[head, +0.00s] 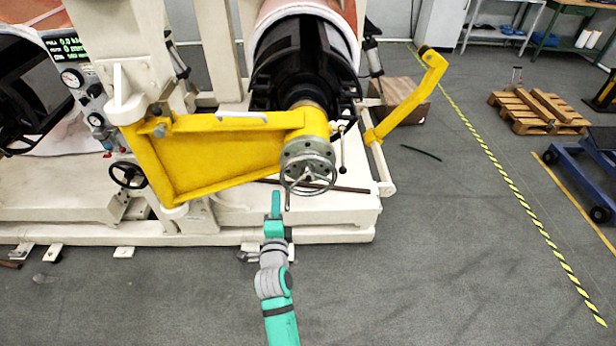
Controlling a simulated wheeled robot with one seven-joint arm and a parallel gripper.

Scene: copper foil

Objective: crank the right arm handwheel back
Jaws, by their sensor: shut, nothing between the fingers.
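The right arm handwheel (308,174) is a small grey metal wheel on a round grey hub at the right end of the yellow swing arm (220,155). A thin handle hangs at its lower left side. My gripper (276,194) is shut and empty, pointing up just left of and below the wheel, close to the handle. I cannot tell whether it touches the handle. Behind the hub, a black chuck (303,65) holds the end of a large roll.
A second black handwheel (128,175) and gauges sit on the machine at left. A yellow bent arm (405,100) stands to the right. The cream machine base (330,222) lies below the wheel. Open grey floor lies right, with a pallet (538,110) and blue cart (590,165) beyond.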

